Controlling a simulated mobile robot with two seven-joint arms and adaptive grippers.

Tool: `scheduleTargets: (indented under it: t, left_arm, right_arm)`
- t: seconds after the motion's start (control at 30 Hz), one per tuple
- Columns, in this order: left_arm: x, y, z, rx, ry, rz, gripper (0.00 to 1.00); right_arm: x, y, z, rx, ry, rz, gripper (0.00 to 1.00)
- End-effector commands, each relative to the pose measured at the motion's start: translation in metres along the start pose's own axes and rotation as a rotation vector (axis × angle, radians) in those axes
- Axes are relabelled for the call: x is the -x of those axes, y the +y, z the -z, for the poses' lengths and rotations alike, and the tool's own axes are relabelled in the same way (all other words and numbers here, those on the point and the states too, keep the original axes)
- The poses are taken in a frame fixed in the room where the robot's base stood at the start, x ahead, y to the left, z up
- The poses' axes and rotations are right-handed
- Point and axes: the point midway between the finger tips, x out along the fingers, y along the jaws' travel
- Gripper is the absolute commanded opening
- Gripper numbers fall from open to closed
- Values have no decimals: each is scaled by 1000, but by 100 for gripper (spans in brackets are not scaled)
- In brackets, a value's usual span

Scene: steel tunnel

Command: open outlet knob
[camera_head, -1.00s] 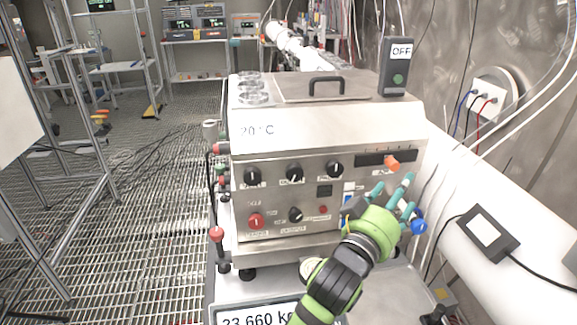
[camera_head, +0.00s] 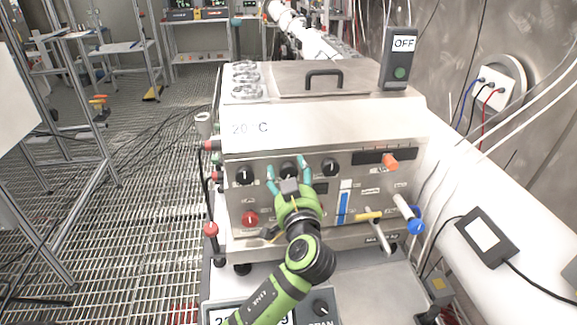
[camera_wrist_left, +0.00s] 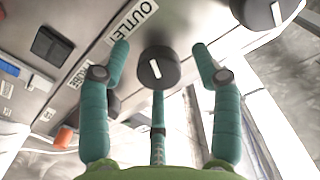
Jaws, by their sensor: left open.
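The outlet knob (camera_head: 289,169) is the middle black knob in the upper row on the steel machine's front panel. In the left wrist view the black knob (camera_wrist_left: 157,68), with a white line mark, shows beside the OUTLET label. My left gripper (camera_head: 288,181) is in front of this knob, its teal fingers open. In the left wrist view the left gripper (camera_wrist_left: 161,60) has its fingers spread on both sides of the knob, with a third finger below it. I cannot tell whether any finger touches the knob. My right gripper is not in view.
Black knobs (camera_head: 244,175) and (camera_head: 330,167) flank the outlet knob. A red knob (camera_head: 250,218) sits lower left. A yellow-handled valve (camera_head: 369,216) and a blue-ended tap (camera_head: 415,226) stick out at lower right. A display box (camera_head: 487,236) lies on the white pipe.

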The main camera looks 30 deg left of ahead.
Motion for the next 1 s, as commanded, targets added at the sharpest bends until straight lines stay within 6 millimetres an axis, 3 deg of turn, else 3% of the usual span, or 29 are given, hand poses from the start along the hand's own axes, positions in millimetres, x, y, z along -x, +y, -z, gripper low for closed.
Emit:
scheduleTargets:
  t: [0.37, 0.47, 0.5, 0.53, 0.77, 1.0]
  left_arm:
    - [-9, 0, -1, 2, -1, -1, 64]
    - [-9, 0, 0, 1, -1, -1, 28]
    - [-9, 0, 0, 1, -1, -1, 12]
    - [-9, 0, 0, 1, 0, -1, 7]
    - [-9, 0, -1, 12, 1, -1, 8]
    - [-9, 1, -3, 116, 3, 1, 8]
  right_arm:
    - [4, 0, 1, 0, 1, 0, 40]
    - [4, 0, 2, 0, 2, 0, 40]
    - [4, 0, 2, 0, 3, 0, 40]
    - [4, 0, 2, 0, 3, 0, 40]
    - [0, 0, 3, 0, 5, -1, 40]
    - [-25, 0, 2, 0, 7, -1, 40]
